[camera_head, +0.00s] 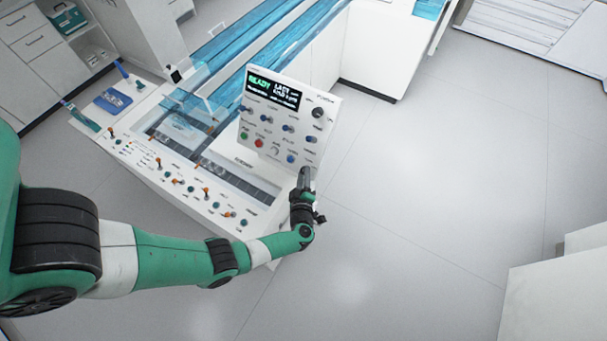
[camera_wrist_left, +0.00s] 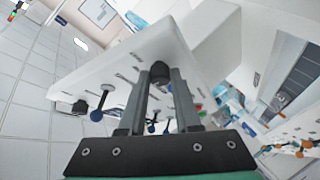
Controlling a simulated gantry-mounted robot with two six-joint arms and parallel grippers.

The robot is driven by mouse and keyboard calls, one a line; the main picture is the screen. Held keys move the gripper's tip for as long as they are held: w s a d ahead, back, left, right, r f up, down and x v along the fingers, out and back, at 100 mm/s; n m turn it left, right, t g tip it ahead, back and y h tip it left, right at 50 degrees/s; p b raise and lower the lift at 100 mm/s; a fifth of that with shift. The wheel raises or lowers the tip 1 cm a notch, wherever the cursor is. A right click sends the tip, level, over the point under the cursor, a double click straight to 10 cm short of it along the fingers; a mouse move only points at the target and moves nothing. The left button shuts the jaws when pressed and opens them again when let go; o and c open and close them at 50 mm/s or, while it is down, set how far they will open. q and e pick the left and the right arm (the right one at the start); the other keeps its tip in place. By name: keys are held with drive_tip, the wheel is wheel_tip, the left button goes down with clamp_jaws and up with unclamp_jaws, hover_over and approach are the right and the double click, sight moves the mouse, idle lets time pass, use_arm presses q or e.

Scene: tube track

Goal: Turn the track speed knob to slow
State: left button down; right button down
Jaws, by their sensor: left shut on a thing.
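The white control panel (camera_head: 272,130) has a lit display (camera_head: 273,90) reading "READY". A black knob (camera_head: 317,113) is at its upper right. My left gripper (camera_head: 304,173) is at the panel's lower right corner. In the left wrist view my left gripper (camera_wrist_left: 160,72) is shut on another black knob (camera_wrist_left: 161,74), its two fingers on either side of it. That knob is hidden behind the gripper in the head view. The knob labels are too small to read, so I cannot tell its setting. My right gripper is not in view.
Blue-tipped levers (camera_head: 288,129), a green button (camera_head: 244,134) and a red button (camera_head: 259,143) are on the panel face. The track bench (camera_head: 150,165) with several small knobs is on the left. The floor (camera_head: 430,190) to the right is clear.

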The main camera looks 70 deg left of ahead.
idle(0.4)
use_arm(q)
drive_tip(key=c, duration=0.6)
unclamp_jaws()
drive_tip(key=p+v, duration=0.3)
drive_tip(key=v, duration=0.8)
drive_tip(key=shift+s+d, duration=0.15)
drive_tip(key=shift+d, duration=0.1)
drive_tip(key=shift+r, duration=0.1)
